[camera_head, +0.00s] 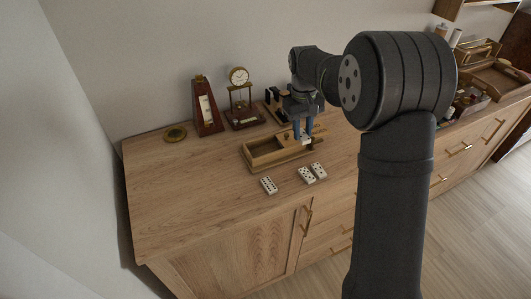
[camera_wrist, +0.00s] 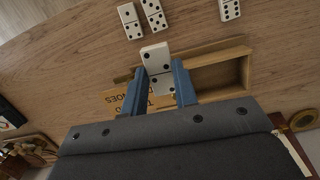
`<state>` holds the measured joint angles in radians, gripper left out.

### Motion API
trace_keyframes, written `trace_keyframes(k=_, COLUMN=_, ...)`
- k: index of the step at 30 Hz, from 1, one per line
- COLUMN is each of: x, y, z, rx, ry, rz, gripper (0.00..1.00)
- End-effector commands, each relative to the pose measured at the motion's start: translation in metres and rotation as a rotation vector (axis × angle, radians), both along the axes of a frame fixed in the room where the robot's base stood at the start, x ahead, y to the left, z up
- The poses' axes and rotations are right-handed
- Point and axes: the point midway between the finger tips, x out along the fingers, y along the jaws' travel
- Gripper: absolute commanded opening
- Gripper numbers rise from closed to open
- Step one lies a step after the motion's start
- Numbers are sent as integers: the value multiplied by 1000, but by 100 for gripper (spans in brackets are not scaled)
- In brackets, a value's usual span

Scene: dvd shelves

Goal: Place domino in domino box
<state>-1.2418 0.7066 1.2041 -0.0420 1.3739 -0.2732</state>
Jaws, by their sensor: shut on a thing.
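My gripper (camera_head: 303,136) is shut on a white domino (camera_wrist: 157,58) with black pips, held between its two blue fingers in the wrist view. The held domino is over the lettered lid part of the wooden domino box (camera_wrist: 220,77), beside the open compartment. In the head view my gripper is above the right part of the box (camera_head: 262,161). I cannot tell how high the domino is above it. Three other dominoes lie on the wooden top in front of the box: one alone (camera_head: 269,185) and two close together (camera_head: 306,175) (camera_head: 319,170).
Behind the box stand a dark red metronome (camera_head: 205,108), a gold clock (camera_head: 239,78) and a dark object. A round brass piece (camera_head: 175,134) lies at the back left. The left of the cabinet top (camera_head: 190,190) is clear. Trays and boxes (camera_head: 485,80) crowd the far right.

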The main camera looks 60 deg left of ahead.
Motion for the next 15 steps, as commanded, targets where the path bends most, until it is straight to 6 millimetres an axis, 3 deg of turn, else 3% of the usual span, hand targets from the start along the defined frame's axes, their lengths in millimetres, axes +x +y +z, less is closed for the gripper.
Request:
trace_keyframes(k=6, x=-26, y=13, z=2, rx=-2, ry=0, rz=47, gripper=5)
trace_keyframes(k=15, x=-75, y=55, z=-38, rx=-4, ry=1, rz=49, gripper=5)
